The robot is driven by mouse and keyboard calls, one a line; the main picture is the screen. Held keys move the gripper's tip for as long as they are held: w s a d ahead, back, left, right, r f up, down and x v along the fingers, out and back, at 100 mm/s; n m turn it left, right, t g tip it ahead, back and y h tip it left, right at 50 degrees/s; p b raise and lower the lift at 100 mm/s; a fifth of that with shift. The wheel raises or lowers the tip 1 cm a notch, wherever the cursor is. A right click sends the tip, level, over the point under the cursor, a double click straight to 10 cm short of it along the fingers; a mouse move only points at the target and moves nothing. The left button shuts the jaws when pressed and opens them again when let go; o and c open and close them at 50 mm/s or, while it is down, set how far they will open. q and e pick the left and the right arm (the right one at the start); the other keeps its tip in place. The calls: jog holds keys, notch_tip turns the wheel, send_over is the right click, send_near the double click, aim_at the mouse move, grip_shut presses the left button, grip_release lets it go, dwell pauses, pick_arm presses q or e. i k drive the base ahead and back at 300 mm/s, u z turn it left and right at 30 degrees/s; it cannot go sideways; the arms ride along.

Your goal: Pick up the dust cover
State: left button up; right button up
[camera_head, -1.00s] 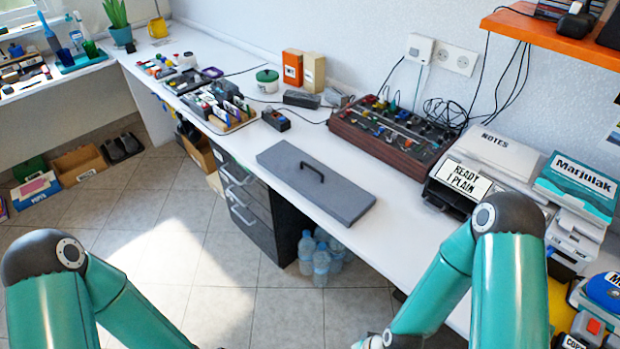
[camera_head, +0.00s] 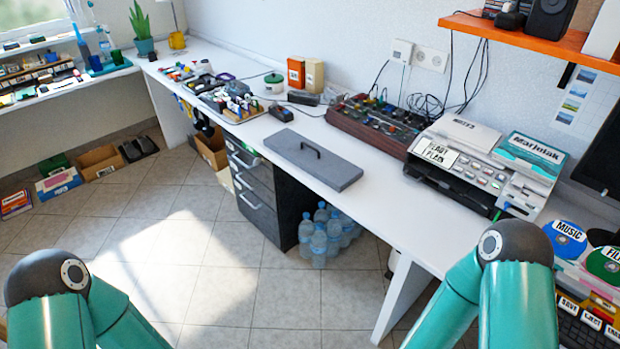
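The dust cover (camera_head: 328,172) is a flat grey slab with a dark handle (camera_head: 310,150) on top. It lies on the white worktop in the middle of the head view, close to the front edge, with nothing on it. The teal links of my left and right arms rise from the bottom corners, well short of the cover. Both grippers are below the bottom edge of the picture, so their fingers are hidden.
A wooden-cased mixer (camera_head: 375,125) stands behind and right of the cover. A printer-like machine (camera_head: 455,165) stands farther right. Dark drawers (camera_head: 262,195) and water bottles (camera_head: 322,235) are under the worktop. The tiled floor in front is clear.

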aim_at(338, 173)
jog(key=z, duration=0.25)
jog(key=k, duration=0.15)
jog(key=u, duration=0.8)
jog(key=i, duration=2.05)
jog(key=z, duration=0.6)
